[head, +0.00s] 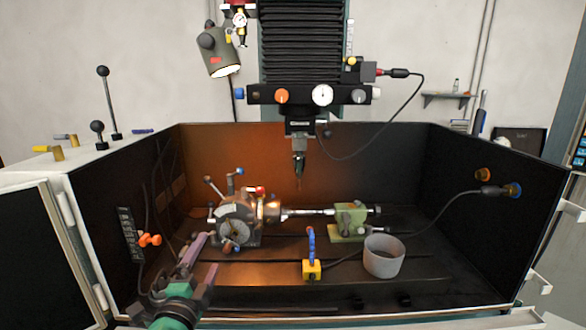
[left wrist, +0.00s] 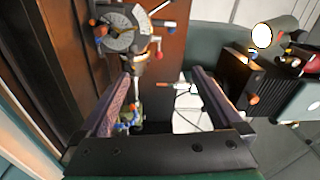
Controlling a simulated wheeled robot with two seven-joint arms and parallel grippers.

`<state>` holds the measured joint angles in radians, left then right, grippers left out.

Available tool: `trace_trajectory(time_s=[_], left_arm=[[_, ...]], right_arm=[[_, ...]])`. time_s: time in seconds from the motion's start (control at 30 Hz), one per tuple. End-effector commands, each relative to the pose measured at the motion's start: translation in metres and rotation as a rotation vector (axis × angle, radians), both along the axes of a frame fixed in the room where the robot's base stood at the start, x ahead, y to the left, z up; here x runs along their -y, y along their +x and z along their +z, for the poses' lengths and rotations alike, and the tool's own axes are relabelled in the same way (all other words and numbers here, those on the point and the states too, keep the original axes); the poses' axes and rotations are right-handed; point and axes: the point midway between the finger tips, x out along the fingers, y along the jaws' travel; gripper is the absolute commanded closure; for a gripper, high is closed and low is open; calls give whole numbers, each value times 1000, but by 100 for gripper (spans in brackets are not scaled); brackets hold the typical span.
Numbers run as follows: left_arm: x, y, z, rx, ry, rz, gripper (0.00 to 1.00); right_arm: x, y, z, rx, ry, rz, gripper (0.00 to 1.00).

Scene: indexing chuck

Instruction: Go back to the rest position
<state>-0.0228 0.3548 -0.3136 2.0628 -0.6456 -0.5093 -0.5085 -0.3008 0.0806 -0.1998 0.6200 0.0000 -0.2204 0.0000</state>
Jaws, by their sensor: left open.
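My left gripper (head: 206,253) is inside the machine enclosure at the lower left of the head view, in front of the indexing chuck (head: 238,212). In the left wrist view the two fingers of this gripper (left wrist: 163,73) stand wide apart with nothing gripped between them. The chuck, with its round dial face, shows beyond the fingers at the upper left of the left wrist view (left wrist: 117,32). The gripper looks clear of the chuck, though the exact gap is hard to judge. My right gripper is not in view.
A shaft runs from the chuck to a green tailstock (head: 349,222). A grey cup (head: 384,258) and a yellow block with a blue handle (head: 312,268) stand on the bed. The spindle (head: 299,160) hangs above. The enclosure's left wall (head: 120,215) is close to my arm.

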Motion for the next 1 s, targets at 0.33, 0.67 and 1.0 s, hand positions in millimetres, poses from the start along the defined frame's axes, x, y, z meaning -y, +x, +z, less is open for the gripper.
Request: trace_trajectory(time_s=[0.33, 0.67, 1.0], left_arm=[[-56, -133, -187, -748, -815, 491, 0], [-39, -252, -244, -1160, -1098, 792, 0], [-37, -242, -372, -1206, -1064, 820, 0]], right_arm=[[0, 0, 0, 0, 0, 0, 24], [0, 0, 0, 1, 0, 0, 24], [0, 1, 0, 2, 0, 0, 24]])
